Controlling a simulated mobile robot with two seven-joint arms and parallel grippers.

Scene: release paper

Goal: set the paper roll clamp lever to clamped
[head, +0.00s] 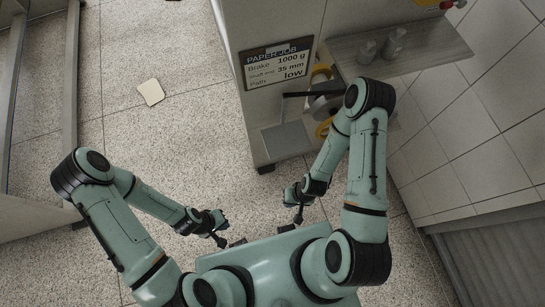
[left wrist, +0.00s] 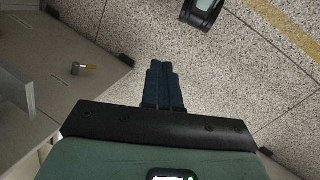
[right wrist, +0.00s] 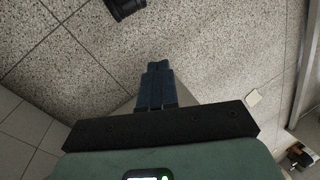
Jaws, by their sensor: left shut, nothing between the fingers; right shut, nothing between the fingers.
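The paper roll station stands at the upper middle of the head view. A pale roll (head: 323,104) and yellow ring-like parts (head: 323,128) show there, partly hidden behind my right arm. A dark bar (head: 300,94) sticks out to the left beside the roll; I cannot tell whether it is the clamp lever or how it is set. My left gripper (head: 221,241) is shut and empty, low and well apart from the station; its closed fingers show in the left wrist view (left wrist: 164,84). My right gripper (head: 298,216) is shut and empty, below the station; it also shows in the right wrist view (right wrist: 156,84).
A sign (head: 277,63) on the cabinet reads paper job, brake 1000 g, 35 mm, path low. A grey shelf (head: 425,58) with two grey cylinders (head: 393,42) is at upper right. A pale sheet (head: 151,92) lies on the open floor. A metal frame stands at left.

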